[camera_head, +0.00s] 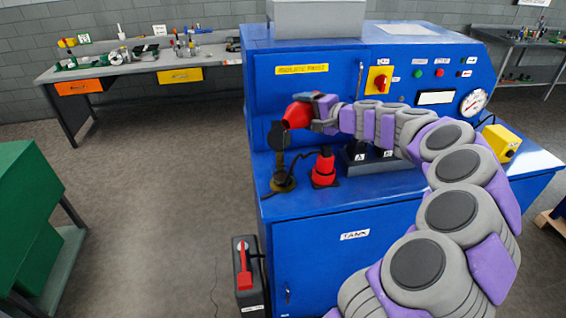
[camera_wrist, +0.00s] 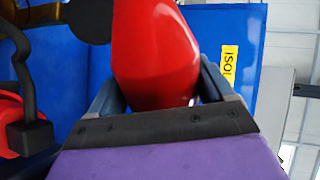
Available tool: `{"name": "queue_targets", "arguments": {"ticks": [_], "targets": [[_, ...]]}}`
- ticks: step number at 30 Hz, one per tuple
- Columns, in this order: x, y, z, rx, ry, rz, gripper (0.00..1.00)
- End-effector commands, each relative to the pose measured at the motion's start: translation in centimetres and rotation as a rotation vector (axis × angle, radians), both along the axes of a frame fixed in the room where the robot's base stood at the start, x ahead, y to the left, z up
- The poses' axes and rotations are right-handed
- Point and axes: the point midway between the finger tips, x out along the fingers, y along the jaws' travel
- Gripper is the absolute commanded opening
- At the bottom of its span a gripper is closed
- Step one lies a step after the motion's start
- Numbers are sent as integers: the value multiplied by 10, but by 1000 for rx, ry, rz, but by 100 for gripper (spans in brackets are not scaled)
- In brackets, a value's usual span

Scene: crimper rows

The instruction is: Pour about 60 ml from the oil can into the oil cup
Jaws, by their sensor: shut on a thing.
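A red oil can (camera_head: 297,115) is held at the left end of my arm, above the left front corner of the blue machine. It looks tilted toward the lower left; its spout cannot be made out. My gripper (camera_head: 318,106) is shut on it. In the wrist view the red can (camera_wrist: 155,50) fills the middle, between the two fingers of my gripper (camera_wrist: 160,92). Below it stands a dark brownish fitting (camera_head: 283,183) with a round black piece upright above it, which looks like the oil cup with its lid raised. The can is above it, apart from its base; no liquid is visible.
A red fitting on a black base (camera_head: 324,168) stands just right of the cup. A black block (camera_head: 368,160) marked A and B lies under my arm. The machine front (camera_head: 350,85) is close behind. A dark box with a red handle (camera_head: 246,275) stands on the floor.

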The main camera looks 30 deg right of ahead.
Motion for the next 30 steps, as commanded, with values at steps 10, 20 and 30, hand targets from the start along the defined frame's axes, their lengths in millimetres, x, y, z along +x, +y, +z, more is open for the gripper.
{"name": "queue_targets", "arguments": {"ticks": [10,20,30], "targets": [[0,0,0,-13,-5,0,43],[0,0,-1,-26,-10,-1,42],[0,0,0,-41,-15,0,42]]}}
